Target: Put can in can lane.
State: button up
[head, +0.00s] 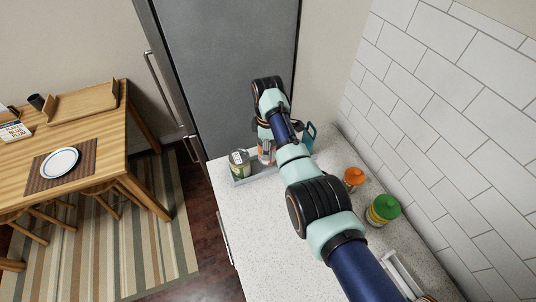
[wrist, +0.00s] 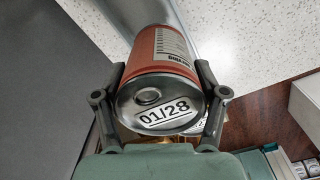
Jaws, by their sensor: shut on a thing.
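My gripper (wrist: 160,72) is shut on a can with an orange-red label (wrist: 165,48). In the wrist view its silver end, printed 01/28, faces the camera between the two fingers. In the head view the can (head: 266,152) shows partly behind my arm, near a grey lane-like tray (head: 258,178) at the counter's far end. A grey metal strip (wrist: 192,14), perhaps the lane, lies behind the can in the wrist view. Whether the can touches the tray is hidden. Another can with a green and white label (head: 239,165) stands upright at the tray's left end.
An orange-lidded jar (head: 353,178) and a green-lidded jar (head: 382,209) stand on the speckled counter (head: 245,235), right of my arm. A teal frame (head: 309,136) is beside the tray. The fridge (head: 225,70) and tiled wall (head: 450,90) bound the counter. The counter's left front is clear.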

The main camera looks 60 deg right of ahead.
notch_tip(320, 180, down, 4)
jog(key=shift+f+b, duration=0.15)
jog(key=shift+b, duration=0.45)
jog(key=o, duration=1)
jog(key=shift+f, duration=0.15)
jog(key=o, duration=0.5)
jog(key=shift+c, duration=0.2)
notch_tip(320, 180, up, 12)
jog(key=shift+r+p, duration=0.25)
jog(key=shift+p, duration=0.95)
